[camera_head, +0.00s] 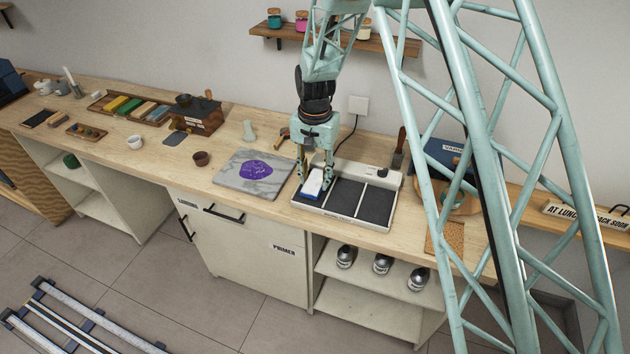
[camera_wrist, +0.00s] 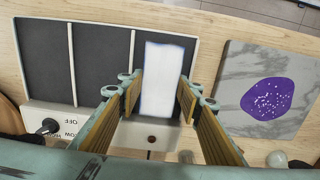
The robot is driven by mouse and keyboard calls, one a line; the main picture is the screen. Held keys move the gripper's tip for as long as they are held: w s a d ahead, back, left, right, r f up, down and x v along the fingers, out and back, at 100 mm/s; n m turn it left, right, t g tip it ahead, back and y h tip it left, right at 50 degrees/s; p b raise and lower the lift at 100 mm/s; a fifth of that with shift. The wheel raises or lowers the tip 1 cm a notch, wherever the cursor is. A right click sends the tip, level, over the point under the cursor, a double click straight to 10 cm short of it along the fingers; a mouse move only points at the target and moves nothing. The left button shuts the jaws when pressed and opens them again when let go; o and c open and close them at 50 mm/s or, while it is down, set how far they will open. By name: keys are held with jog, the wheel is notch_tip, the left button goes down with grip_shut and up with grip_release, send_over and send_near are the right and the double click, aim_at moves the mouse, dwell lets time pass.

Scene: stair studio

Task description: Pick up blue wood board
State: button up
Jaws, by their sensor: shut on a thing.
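The blue wood board (camera_head: 313,184) shows a pale, almost white face with blue edges. My gripper (camera_head: 315,178) points down and is shut on it, with one finger on each side. In the wrist view the board (camera_wrist: 162,75) lies between the two fingers of my gripper (camera_wrist: 161,88). The board is over the left dark panel of a three-panel station (camera_head: 345,196), as seen in the head view. I cannot tell whether it touches the panel. Part of the board is hidden by my fingers.
A marble slab (camera_head: 243,181) with a purple patch (camera_head: 256,168) lies left of the station. The station's rear housing (camera_wrist: 60,118) carries a knob. A wall shelf (camera_head: 345,39) with jars is above.

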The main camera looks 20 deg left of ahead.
jog(key=shift+r, duration=1.25)
jog(key=shift+s+d, duration=0.15)
jog(key=s+d, duration=0.4)
jog(key=s, duration=0.2)
jog(key=s+d+r+b, duration=0.1)
jog(key=s+d, duration=0.3)
jog(key=s, duration=0.3)
jog(key=shift+s+r, duration=0.15)
jog(key=shift+r, duration=0.15)
jog(key=shift+d, duration=0.1)
jog(key=w+d+r+b, duration=0.2)
jog(key=w+d+r, duration=0.2)
jog(key=d, duration=0.7)
jog(key=w+d+r+b, duration=0.2)
jog(key=w+d+r, duration=0.3)
jog(key=d, duration=0.7)
jog(key=w+d+r+b, duration=0.3)
jog(key=w+d, duration=0.3)
jog(key=d, duration=0.5)
jog(key=shift+w+d+r+n, duration=0.25)
jog(key=shift+w+r+n, duration=0.15)
jog(key=shift+r, duration=0.4)
